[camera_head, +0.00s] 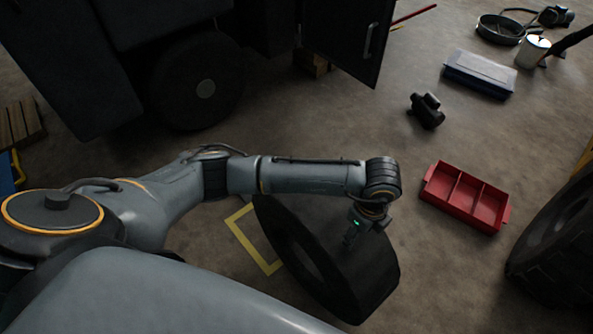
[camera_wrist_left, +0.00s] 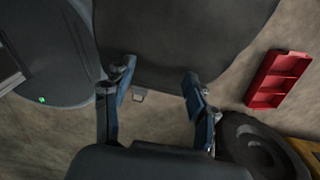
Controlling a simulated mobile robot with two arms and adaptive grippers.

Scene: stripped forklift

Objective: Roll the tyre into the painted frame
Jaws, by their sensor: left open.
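The dark tyre (camera_head: 368,276) stands on edge on the floor, leaning, in the lower middle of the head view. The yellow painted frame (camera_head: 247,246) shows as lines on the floor just left of the tyre; the tyre hides the rest of it. My left gripper (camera_head: 351,238) points down at the tyre's upper right side. In the left wrist view its two fingers (camera_wrist_left: 157,88) are spread with nothing between them, and the dark tyre (camera_wrist_left: 180,35) fills the top middle ahead of them. I cannot tell whether they touch it. My right gripper is out of view.
A red divided tray (camera_head: 466,197) lies on the right, with a big tyre (camera_head: 560,245) at the right edge. A black part (camera_head: 426,110) and a grey-blue case (camera_head: 480,73) lie farther back. The dark forklift (camera_head: 200,85) stands at back left. Floor between tyre and tray is clear.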

